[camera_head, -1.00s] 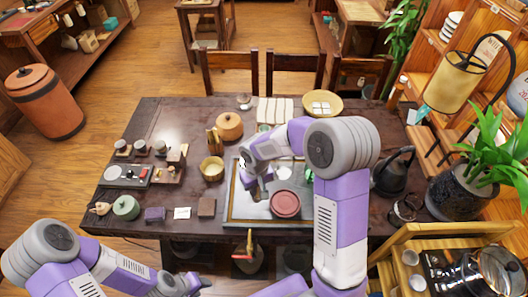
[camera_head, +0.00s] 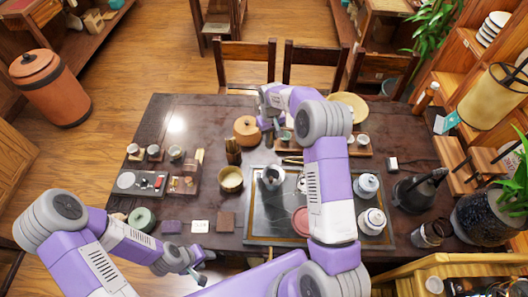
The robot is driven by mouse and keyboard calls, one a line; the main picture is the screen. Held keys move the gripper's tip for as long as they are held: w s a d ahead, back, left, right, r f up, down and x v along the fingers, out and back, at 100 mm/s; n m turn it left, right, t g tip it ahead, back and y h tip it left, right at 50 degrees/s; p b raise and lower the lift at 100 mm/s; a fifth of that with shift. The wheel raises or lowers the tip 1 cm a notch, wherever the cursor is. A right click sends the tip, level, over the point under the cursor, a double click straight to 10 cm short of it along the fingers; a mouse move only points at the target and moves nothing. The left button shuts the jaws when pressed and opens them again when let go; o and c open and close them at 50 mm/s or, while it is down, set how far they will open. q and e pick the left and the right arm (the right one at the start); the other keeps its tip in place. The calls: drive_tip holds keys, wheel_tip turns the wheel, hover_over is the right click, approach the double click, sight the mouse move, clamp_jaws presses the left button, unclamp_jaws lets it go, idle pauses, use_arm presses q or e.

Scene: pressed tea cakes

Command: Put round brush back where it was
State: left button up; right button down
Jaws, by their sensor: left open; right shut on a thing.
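My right gripper (camera_head: 270,126) points down over the back middle of the dark table, just right of the round wooden lidded pot. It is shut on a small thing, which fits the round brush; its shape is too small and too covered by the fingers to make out. My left gripper (camera_head: 194,275) is open and empty, low in front of the table's near edge. The tea tray (camera_head: 262,225) lies in the middle of the table, partly covered by my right arm.
The wooden pot (camera_head: 247,130), a dark upright holder (camera_head: 233,151) and a yellowish bowl (camera_head: 230,179) stand left of my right gripper. A round woven tray (camera_head: 349,106) lies at the back right. A dark kettle (camera_head: 417,190) stands at right. The table's back left is clear.

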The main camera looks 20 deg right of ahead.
sight(270, 147)
drive_tip(key=f, duration=0.7)
drive_tip(key=shift+s, duration=0.3)
drive_tip(key=shift+w+f, duration=0.1)
drive_tip(key=shift+f, duration=1.5)
drive_tip(key=shift+f, duration=0.1)
drive_tip(key=c, duration=1.4)
unclamp_jaws()
drive_tip(key=shift+f+b, duration=0.1)
drive_tip(key=shift+b, duration=0.25)
drive_tip(key=o, duration=0.4)
